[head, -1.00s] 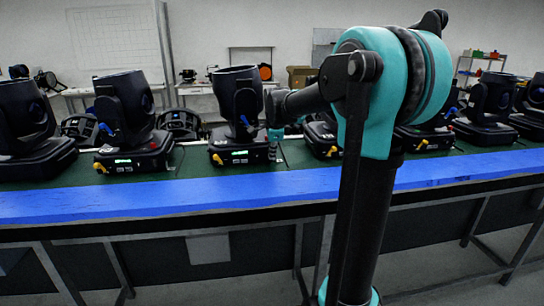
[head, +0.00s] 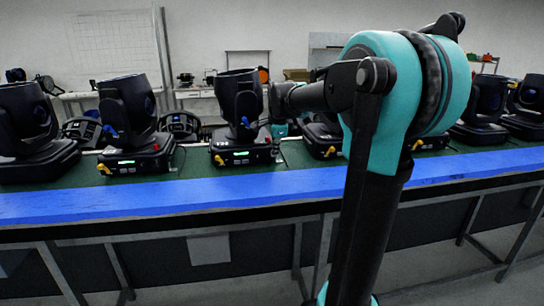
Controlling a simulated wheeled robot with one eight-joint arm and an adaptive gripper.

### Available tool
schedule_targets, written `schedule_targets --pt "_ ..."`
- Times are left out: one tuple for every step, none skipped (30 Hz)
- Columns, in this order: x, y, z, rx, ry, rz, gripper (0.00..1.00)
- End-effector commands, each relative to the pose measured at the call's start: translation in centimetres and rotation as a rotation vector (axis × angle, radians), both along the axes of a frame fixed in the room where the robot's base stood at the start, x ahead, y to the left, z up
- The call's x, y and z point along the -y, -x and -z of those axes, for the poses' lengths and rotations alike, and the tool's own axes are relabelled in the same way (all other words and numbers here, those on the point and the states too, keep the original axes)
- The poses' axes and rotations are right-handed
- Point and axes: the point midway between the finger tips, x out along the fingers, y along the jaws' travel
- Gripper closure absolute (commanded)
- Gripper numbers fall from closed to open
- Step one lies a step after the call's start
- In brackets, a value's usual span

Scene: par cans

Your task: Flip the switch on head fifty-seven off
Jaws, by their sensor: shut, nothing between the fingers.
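Several black moving heads stand in a row on a green bench top. The middle head (head: 238,115) has a lit green display and a yellow plug on its base. The head to its left (head: 130,125) also has a lit green display. The numbers on the heads are too small to read, so I cannot tell which is fifty-seven, and I cannot make out a switch. My gripper (head: 279,132) is shut and empty, at the right side of the middle head. Its fingertips are small and hard to see, and I cannot tell whether they touch.
Another head (head: 322,136) stands just right of my gripper, partly behind my arm. More heads stand at far left (head: 30,130) and far right (head: 485,108). A blue strip (head: 150,199) runs along the bench's front edge. Shelves and tables stand behind.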

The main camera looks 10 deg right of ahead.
Motion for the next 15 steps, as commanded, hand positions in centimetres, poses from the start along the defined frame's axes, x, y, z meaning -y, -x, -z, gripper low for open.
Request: schedule_targets --pt "0.0 0.4 -0.8 0.0 0.0 0.0 1.0" --pt "0.0 0.5 -1.3 0.0 0.0 0.0 1.0" --pt "0.0 0.7 -2.0 0.0 0.0 -0.001 1.0" --pt "0.0 0.9 -2.5 0.0 0.0 -0.001 1.0" --pt "0.0 1.1 -2.9 0.0 0.0 -0.001 1.0" --pt "0.0 1.3 -3.6 0.0 0.0 -0.001 1.0" --pt "0.0 1.5 -4.1 0.0 0.0 -0.001 1.0" --pt "0.0 1.6 -4.6 0.0 0.0 -0.001 1.0" --pt "0.0 1.8 -5.2 0.0 0.0 -0.001 1.0" --pt "0.0 1.9 -5.6 0.0 0.0 -0.001 1.0" --pt "0.0 2.0 -5.9 0.0 0.0 -0.001 1.0" --pt "0.0 2.2 -6.3 0.0 0.0 -0.001 1.0" --pt "0.0 2.2 -6.5 0.0 0.0 -0.001 1.0" --pt "0.0 2.3 -6.8 0.0 0.0 -0.001 1.0" --pt "0.0 2.4 -7.0 0.0 0.0 -0.001 1.0"
